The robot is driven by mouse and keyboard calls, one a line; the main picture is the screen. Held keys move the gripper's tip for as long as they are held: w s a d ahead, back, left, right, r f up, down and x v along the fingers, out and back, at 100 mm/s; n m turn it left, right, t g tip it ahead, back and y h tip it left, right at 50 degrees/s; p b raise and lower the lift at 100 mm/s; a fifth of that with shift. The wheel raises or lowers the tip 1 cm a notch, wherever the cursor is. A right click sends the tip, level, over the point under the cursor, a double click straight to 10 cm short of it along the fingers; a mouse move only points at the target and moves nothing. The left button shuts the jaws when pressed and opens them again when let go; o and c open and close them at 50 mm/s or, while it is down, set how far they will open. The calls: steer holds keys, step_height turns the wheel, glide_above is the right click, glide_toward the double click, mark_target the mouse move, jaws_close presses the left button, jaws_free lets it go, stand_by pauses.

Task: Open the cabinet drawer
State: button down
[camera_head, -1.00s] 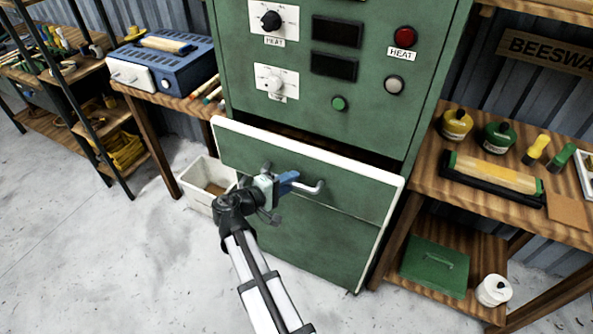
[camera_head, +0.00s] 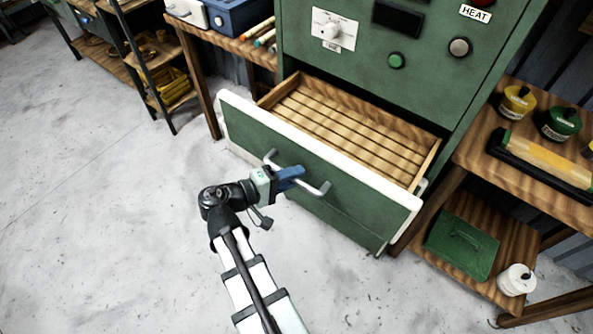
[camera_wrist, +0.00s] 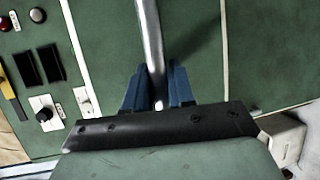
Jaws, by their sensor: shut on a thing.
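The green cabinet drawer (camera_head: 290,160) with a white rim stands pulled far out of the green cabinet (camera_head: 400,95). Its slatted wooden inside (camera_head: 350,123) shows and looks empty. A grey metal bar handle (camera_head: 318,189) sits on the drawer front. My gripper (camera_head: 292,177), with blue fingers, is shut on the handle near its middle. In the wrist view the handle (camera_wrist: 150,45) runs down between the two blue fingers (camera_wrist: 159,88).
A wooden shelf unit with jars (camera_head: 517,103), a green box (camera_head: 462,247) and a white pot (camera_head: 517,279) stands at the right. A bench with a blue device (camera_head: 240,14) is at the back left. The floor (camera_head: 120,230) in front and left is clear.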

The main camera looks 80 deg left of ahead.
steer(key=c, duration=1.3)
jaws_free()
steer(key=shift+c, duration=0.2)
steer(key=v, duration=1.3)
steer(key=shift+s, duration=0.4)
steer(key=shift+d, duration=0.15)
